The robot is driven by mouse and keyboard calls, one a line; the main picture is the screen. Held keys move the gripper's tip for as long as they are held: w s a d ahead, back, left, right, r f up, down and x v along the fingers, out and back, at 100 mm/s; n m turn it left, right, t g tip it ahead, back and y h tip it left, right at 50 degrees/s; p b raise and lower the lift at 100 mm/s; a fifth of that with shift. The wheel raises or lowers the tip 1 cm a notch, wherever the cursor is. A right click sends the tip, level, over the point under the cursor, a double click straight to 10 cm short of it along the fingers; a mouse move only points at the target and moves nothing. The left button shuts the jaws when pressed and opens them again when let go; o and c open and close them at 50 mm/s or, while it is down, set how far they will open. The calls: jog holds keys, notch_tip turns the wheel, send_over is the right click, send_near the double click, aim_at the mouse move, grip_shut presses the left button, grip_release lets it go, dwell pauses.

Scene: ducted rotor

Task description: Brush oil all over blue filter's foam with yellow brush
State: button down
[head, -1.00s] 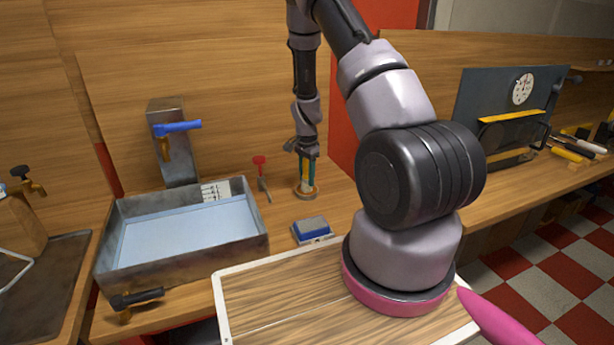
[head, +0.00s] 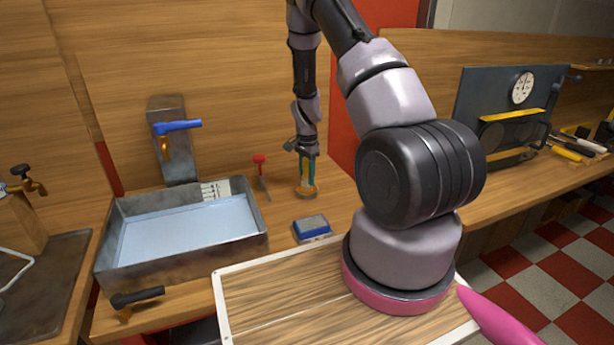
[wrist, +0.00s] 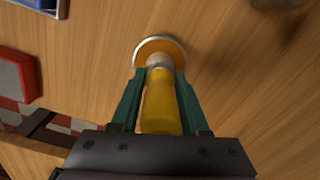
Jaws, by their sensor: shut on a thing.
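My gripper (wrist: 157,76) is shut on the yellow brush (wrist: 160,105), its teal fingers on either side of the handle. The brush points down at a round, shallow dish (wrist: 172,45) with a pale rim and orange inside. The brush tip is at the dish; its bristles are hidden, so I cannot tell whether they touch. In the head view the gripper (head: 306,164) holds the brush above the dish (head: 306,194) at the back of the bench. The blue filter (head: 312,236), with a grey top face, lies in front of the dish. Its edge shows top left in the wrist view (wrist: 40,4).
A metal basin (head: 180,262) with light blue contents stands left, below a blue-handled tap (head: 177,127). A red-topped tool (head: 260,168) stands left of the dish. A dark gauge panel (head: 480,105) and tools are at right. Bare wood lies around the dish.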

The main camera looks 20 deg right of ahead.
jog(key=shift+r, duration=3.45)
